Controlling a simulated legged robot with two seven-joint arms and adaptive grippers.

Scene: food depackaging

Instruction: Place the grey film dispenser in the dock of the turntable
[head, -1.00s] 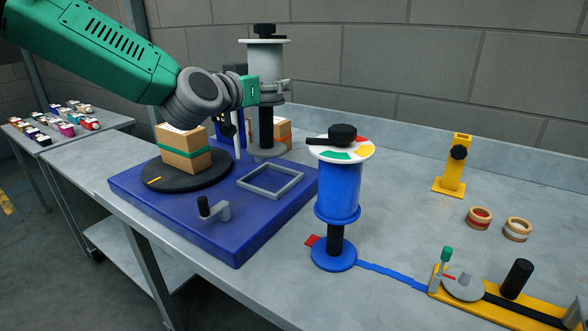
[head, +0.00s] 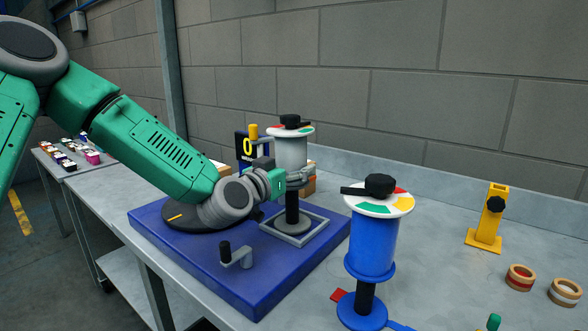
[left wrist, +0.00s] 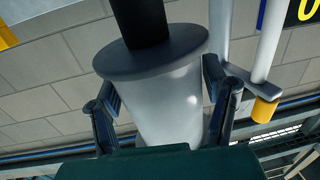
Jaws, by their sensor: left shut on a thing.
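The grey film dispenser (head: 291,152) stands upright in the head view, with a white top disc and black knob. Its round grey base (head: 291,224) is inside the outline of the square dock frame (head: 263,227); whether it touches the dock floor I cannot tell. My left gripper (head: 299,177) is shut on the dispenser's grey body. In the left wrist view my fingers (left wrist: 160,103) lie on both sides of the grey body (left wrist: 163,98). The turntable's dark disc (head: 180,222) on the blue base (head: 185,244) is mostly behind my left arm. My right gripper is not in view.
A blue film dispenser (head: 371,247) stands to the right, near the blue base's corner. A crank (head: 236,256) rises from the base's front. A yellow post (head: 487,216) and tape rolls (head: 519,277) are further right. The table between has free room.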

